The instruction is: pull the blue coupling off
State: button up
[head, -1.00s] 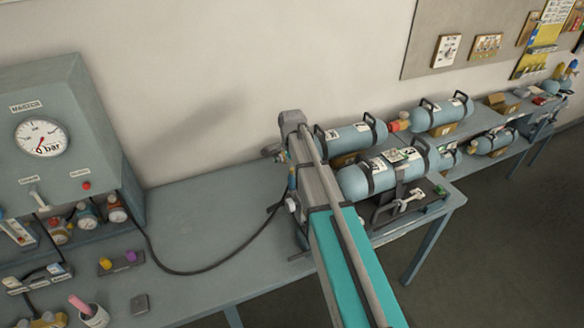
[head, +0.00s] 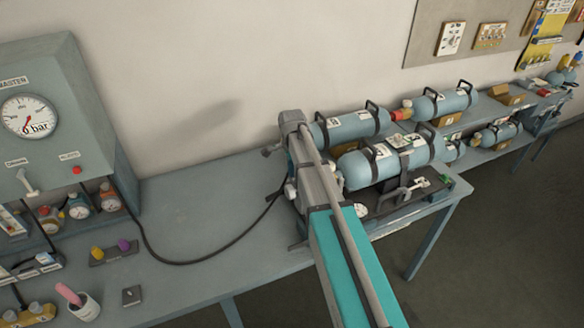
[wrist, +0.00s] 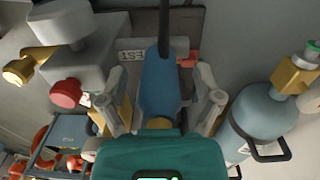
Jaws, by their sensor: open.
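The blue coupling (wrist: 160,85) shows in the middle of the wrist view, with a black hose (wrist: 164,28) at its far end and a brass-coloured part (wrist: 159,123) at its near end. My gripper (wrist: 160,78) is open, one finger on each side of the coupling. A gap seems to show on both sides; I cannot tell whether either finger touches it. In the head view my arm covers the coupling and the fingers. There the black hose (head: 190,262) runs along the bench towards the place behind my arm.
A red knob (wrist: 66,93) on a grey block stands left of my fingers. A blue cylinder with a brass valve (wrist: 294,76) is close on the right.

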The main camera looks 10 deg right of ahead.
jog(key=shift+f, duration=0.1)
jog(key=shift+c, duration=0.2)
grip_shut()
dwell(0.6)
jog(key=shift+r+p, duration=0.3)
jog(key=shift+r+p, duration=1.5)
jog(key=shift+r, duration=0.05)
jog(key=shift+r+p, duration=2.5)
